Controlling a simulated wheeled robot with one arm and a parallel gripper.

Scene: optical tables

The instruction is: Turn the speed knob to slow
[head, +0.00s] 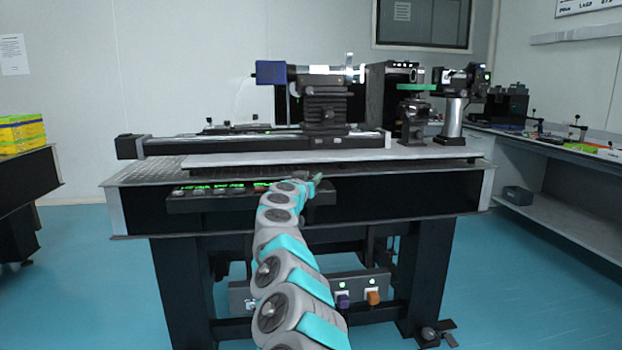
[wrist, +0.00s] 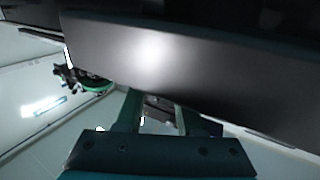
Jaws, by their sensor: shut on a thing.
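The control box (head: 200,201) with green displays is mounted under the front edge of the optical table. My gripper (head: 312,179) is at the right end of this box, under the table top. In the wrist view its two fingers (wrist: 156,112) straddle a small dark piece (wrist: 157,110) beside a large dark face (wrist: 180,65). The gripper is shut on this piece, which fits the speed knob. The knob's marks and pointer cannot be read, and my wrist hides it in the head view.
The optical table (head: 400,184) carries a long rail stage and several optics close above my gripper. A lower unit (head: 358,294) with purple and orange parts sits between the table legs. Side benches stand left and right. The blue floor is open around the table.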

